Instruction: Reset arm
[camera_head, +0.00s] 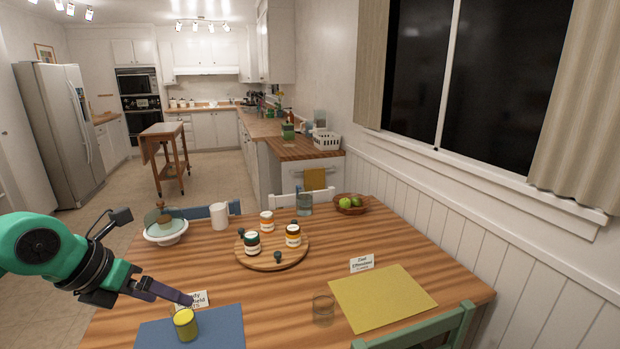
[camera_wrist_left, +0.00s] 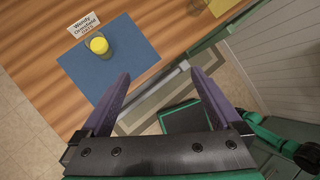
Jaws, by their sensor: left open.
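My left arm comes in from the left of the head view, green and black. Its gripper (camera_head: 188,300) hangs over the near left part of the table, close to a glass with yellow contents (camera_head: 185,323). In the left wrist view the two purple fingers of the gripper (camera_wrist_left: 158,75) are spread apart with nothing between them. The glass (camera_wrist_left: 98,45) stands on the blue placemat beyond the left finger, apart from it. My right gripper does not show in the head view.
The wooden table (camera_head: 230,290) holds a blue placemat (camera_head: 225,330), a yellow placemat (camera_head: 385,298), an empty glass (camera_head: 323,310), name cards, a round board (camera_head: 290,258) with jars, a lidded bowl (camera_head: 166,235) and a fruit basket (camera_head: 350,207). A green chair (camera_head: 425,330) stands at the near edge.

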